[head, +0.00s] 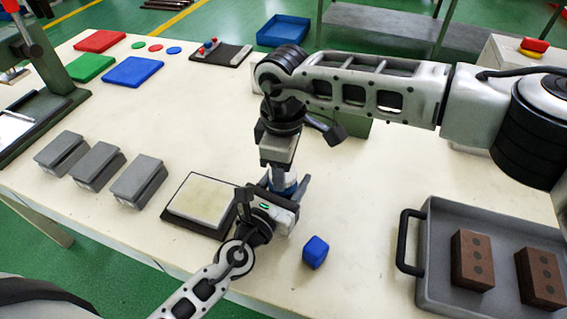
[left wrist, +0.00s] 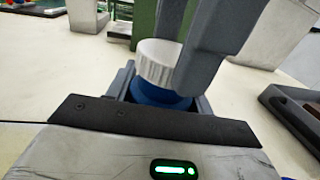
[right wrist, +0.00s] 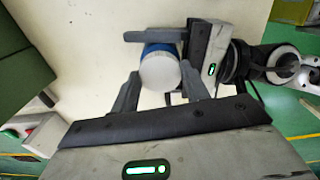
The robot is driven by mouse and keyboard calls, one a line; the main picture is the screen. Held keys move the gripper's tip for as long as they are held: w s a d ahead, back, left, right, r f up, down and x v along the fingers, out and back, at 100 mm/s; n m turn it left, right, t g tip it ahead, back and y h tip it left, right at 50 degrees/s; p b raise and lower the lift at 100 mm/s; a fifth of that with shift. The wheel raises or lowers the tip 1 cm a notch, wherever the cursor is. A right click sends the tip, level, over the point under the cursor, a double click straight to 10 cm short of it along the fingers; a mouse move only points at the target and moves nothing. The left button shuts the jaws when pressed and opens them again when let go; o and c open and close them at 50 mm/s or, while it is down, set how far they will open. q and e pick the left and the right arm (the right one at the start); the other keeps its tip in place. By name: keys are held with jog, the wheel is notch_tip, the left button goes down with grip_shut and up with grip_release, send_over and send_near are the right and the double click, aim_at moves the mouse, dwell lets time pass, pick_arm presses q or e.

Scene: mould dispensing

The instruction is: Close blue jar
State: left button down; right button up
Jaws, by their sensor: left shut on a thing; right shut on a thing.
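The blue jar (head: 284,184) stands near the front middle of the table, mostly hidden by my grippers in the head view. In the left wrist view the blue jar body (left wrist: 158,96) has a white ribbed lid (left wrist: 158,63) on top. My left gripper (head: 278,191) is shut around the jar body from the side. My right gripper (head: 283,170) points down from above and is shut on the white lid, with its fingers on either side of it. The lid's round top (right wrist: 160,72) faces the right wrist camera. I cannot tell how tightly the lid sits.
A blue cube (head: 315,252) lies right of my left gripper. A pale plate on a dark base (head: 177,220) is close on the left, with several grey blocks (head: 100,165) beyond. A grey tray (head: 425,270) with two brown bricks stands at right. Coloured lids and trays lie at the back.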

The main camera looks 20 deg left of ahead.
jog(key=o, duration=0.9)
jog(key=shift+r, duration=0.15)
jog(key=shift+r, duration=2.15)
jog(key=shift+c, duration=0.3)
